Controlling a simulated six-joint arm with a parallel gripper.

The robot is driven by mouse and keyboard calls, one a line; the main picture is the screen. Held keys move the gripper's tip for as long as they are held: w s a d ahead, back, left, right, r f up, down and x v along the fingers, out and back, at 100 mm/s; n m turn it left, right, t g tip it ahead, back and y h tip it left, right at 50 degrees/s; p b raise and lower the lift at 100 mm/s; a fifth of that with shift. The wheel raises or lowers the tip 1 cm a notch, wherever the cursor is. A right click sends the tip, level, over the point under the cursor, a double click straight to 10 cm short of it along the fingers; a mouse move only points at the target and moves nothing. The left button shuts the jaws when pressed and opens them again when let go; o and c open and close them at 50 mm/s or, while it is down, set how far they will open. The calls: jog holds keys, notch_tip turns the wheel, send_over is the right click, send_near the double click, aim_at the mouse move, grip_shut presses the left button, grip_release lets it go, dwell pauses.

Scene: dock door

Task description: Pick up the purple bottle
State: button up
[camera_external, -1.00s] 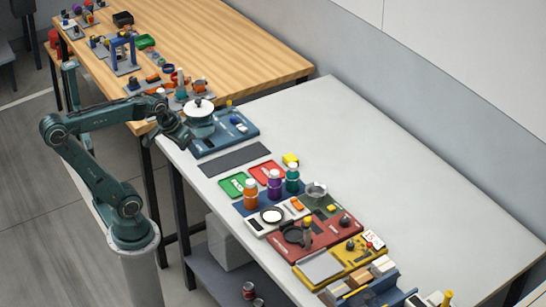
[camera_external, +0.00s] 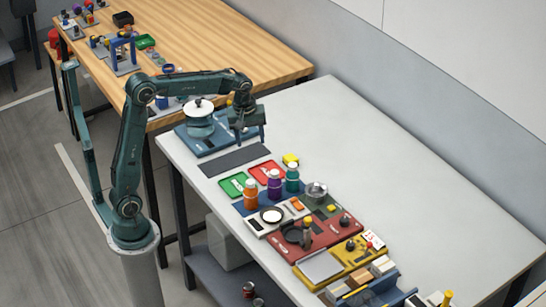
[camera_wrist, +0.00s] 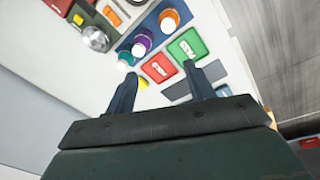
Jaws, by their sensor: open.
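The purple bottle (camera_external: 274,184) stands upright between an orange bottle (camera_external: 250,194) and a teal bottle (camera_external: 292,179) on a blue mat (camera_external: 239,207). In the wrist view the purple bottle (camera_wrist: 141,46) shows beyond my fingers, in the row of bottles. My gripper (camera_external: 252,138) is open and empty, pointing down above the white table, behind the bottles and well apart from them. In the wrist view my gripper's two fingers (camera_wrist: 162,82) are spread wide with nothing between them.
Red (camera_external: 267,172) and green (camera_external: 238,186) trays and a yellow block (camera_external: 290,160) lie near the bottles. A white-topped pot (camera_external: 199,118) stands left of my gripper.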

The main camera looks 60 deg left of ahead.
aim_at(274, 172)
jog(key=w+f+n, duration=0.1)
jog(key=w+f, duration=0.1)
jog(key=w+d+f+n+g, duration=0.1)
jog(key=w+f+n, duration=0.1)
jog(key=w+f, duration=0.1)
jog(key=w+f+n, duration=0.1)
jog(key=w+f, duration=0.1)
jog(key=w, duration=0.1)
jog(key=shift+d+f+n, duration=0.15)
jog(key=shift+f+n, duration=0.15)
jog(key=shift+f, duration=4.3)
jog(key=shift+f, duration=2.6)
jog(key=shift+c, duration=0.2)
jog(key=c, duration=0.8)
jog(key=shift+r, duration=0.1)
